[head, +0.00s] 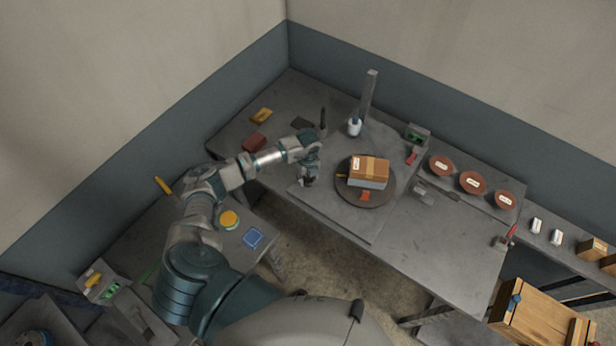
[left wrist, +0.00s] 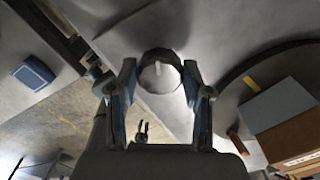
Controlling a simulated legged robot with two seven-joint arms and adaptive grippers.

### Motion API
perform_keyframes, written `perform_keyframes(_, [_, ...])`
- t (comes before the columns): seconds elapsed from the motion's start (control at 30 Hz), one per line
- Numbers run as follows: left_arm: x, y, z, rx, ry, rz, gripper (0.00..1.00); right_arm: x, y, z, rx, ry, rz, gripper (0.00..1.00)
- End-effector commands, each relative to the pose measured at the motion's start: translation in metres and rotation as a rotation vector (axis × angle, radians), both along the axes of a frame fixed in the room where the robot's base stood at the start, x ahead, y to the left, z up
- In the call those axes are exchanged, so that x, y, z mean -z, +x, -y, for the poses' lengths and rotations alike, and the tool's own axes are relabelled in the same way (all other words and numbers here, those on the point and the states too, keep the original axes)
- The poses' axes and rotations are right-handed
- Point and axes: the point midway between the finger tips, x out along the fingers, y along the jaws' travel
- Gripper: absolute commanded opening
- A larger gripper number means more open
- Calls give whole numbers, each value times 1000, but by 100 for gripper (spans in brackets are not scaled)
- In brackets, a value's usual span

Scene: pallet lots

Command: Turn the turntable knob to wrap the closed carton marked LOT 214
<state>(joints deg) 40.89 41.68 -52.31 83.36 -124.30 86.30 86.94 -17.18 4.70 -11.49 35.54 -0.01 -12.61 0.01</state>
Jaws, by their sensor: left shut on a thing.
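My left gripper (head: 307,180) reaches down at the table's front part, left of the turntable. In the left wrist view its fingers are shut on a round dark-rimmed knob (left wrist: 161,76) with a pale line on its top. In the head view the gripper hides the knob. The dark round turntable (head: 381,196) carries a closed brown carton (head: 370,166) with tape and a white label too small to read. The carton's lower part looks pale grey-blue. A small two-pronged shape (left wrist: 143,131) in the left wrist view may be my right gripper; its state is unclear.
A grey post (head: 368,97) and a white-and-blue item (head: 354,127) stand behind the turntable. Several reddish discs (head: 441,166) lie at the right. A side table with a yellow round item (head: 229,219) and a blue square (head: 253,238) stands left. A wooden crate (head: 541,318) sits lower right.

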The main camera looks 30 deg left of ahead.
Motion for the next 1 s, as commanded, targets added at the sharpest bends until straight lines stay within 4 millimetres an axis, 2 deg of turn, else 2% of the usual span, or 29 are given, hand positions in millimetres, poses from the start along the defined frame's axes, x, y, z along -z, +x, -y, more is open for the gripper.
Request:
perform_keyframes(0.37, [1, -1, 1, -3, -1, -3, 14, 0, 0, 0, 0, 0, 0, 40])
perform_keyframes(0.4, [1, -1, 1, -3, -1, -3, 52, 0, 0, 0, 0, 0, 0, 40])
perform_keyframes(0.5, [1, -1, 1, -2, -1, -3, 74, 0, 0, 0, 1, 0, -1, 40])
perform_keyframes(0.83, [-1, 0, 1, -2, -1, -1, 74, 0, -1, -2, 2, 2, 0, 40])
perform_keyframes(1.0, [-22, 1, 1, -1, -2, 2, 74, 0, -1, -2, 2, 2, 1, 40])
